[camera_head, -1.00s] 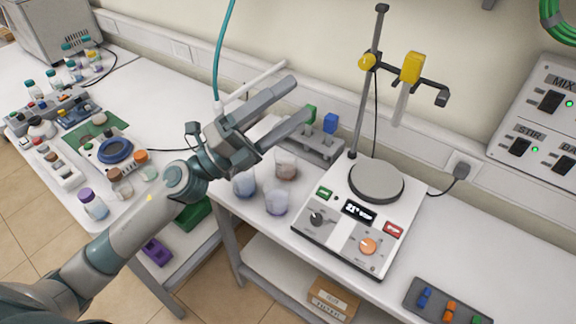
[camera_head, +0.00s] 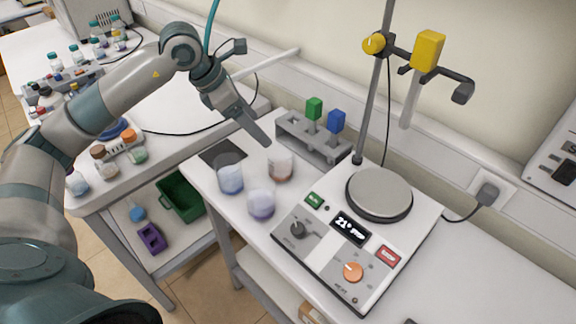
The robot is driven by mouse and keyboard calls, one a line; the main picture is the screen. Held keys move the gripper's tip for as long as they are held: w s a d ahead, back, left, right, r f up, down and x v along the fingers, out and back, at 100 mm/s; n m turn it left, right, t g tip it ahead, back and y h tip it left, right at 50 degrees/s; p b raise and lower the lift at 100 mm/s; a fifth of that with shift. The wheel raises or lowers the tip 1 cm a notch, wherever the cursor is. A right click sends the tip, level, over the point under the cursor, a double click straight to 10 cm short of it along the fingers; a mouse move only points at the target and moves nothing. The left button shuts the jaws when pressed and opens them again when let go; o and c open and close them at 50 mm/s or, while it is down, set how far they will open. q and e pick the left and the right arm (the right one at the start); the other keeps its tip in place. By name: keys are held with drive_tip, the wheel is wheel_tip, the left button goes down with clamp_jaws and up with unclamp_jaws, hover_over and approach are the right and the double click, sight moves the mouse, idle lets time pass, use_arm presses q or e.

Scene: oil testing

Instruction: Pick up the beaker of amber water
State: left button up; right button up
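A clear beaker with a reddish-brown, amber-like content (camera_head: 280,163) stands on the white bench, left of the hotplate stirrer. Two other beakers with bluish-purple contents stand close by, one to its left (camera_head: 230,175) and one in front (camera_head: 262,204). My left gripper (camera_head: 262,138) comes in from the upper left and points down and right, its tip just above and behind the amber-like beaker's rim in the picture. It is seen edge-on, so the gap between its fingers is hidden. It holds nothing visible. My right gripper is out of view.
The hotplate stirrer (camera_head: 325,262) with its stand rod (camera_head: 374,95) and yellow clamp (camera_head: 428,50) is right of the beakers. A grey rack (camera_head: 305,142) with green and blue pieces stands behind. Bottles crowd the left bench.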

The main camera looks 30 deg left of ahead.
use_arm(q)
drive_tip(key=shift+s, duration=0.1)
drive_tip(key=p, duration=0.5)
approach(282, 156)
drive_tip(key=d+f, duration=0.2)
drive_tip(key=w+d+f, duration=0.1)
drive_tip(key=shift+w+d+f, duration=0.1)
drive_tip(key=shift+d+f, duration=0.25)
drive_tip(key=shift+w+f, duration=0.1)
drive_tip(key=shift+f, duration=0.2)
drive_tip(key=shift+d+f+p, duration=0.45)
drive_tip(key=shift+f+p, duration=0.35)
drive_tip(key=shift+p, duration=0.2)
drive_tip(key=p+x, duration=0.1)
drive_tip(key=x, duration=0.1)
drive_tip(key=shift+d+f, duration=0.15)
drive_tip(key=shift+f, duration=0.3)
drive_tip(key=shift+w+f, duration=0.15)
drive_tip(key=shift+f, duration=0.2)
